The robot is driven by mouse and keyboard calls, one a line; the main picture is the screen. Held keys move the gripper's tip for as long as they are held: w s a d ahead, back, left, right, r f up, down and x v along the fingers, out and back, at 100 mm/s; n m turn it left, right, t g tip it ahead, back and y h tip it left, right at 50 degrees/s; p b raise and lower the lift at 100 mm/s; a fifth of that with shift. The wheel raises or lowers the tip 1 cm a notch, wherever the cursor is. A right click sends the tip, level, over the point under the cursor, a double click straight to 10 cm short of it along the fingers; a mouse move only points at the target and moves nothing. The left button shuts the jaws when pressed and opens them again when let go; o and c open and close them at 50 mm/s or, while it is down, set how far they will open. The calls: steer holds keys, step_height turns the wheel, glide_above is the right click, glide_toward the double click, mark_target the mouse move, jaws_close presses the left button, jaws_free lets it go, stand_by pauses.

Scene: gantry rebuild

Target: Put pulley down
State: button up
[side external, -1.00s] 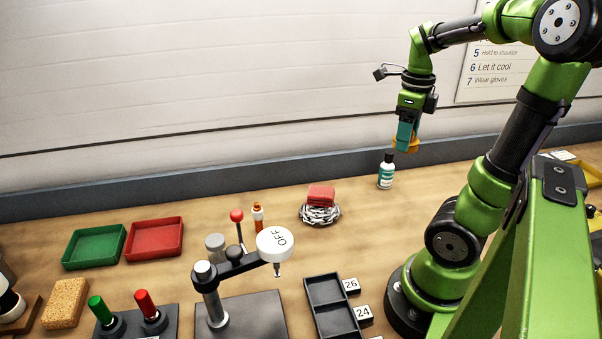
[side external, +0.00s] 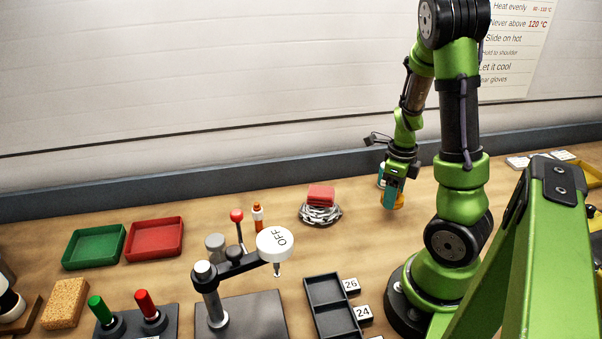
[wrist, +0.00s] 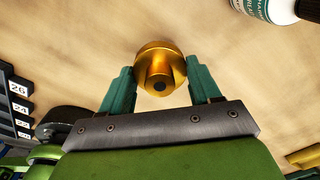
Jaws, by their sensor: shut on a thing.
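The pulley (wrist: 160,60) is a golden, round, stepped piece with a dark bore, seen in the wrist view between the two teal fingers of my gripper (wrist: 163,82). My gripper is shut on it. In the side view, my gripper (side external: 392,196) points down over the wooden table, and a strip of the golden pulley (side external: 400,201) shows beside the fingers. The pulley is low over the bare wood; I cannot tell whether it touches the table.
A white bottle with a teal label and black cap (wrist: 272,8) stands close by, mostly hidden behind my gripper in the side view. A black numbered tray (side external: 332,306) is nearer. Bare wood surrounds the pulley.

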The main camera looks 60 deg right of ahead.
steer(key=shift+f, duration=1.9)
steer(key=o, duration=1.3)
steer(key=shift+f, duration=0.15)
steer(key=shift+c, duration=0.2)
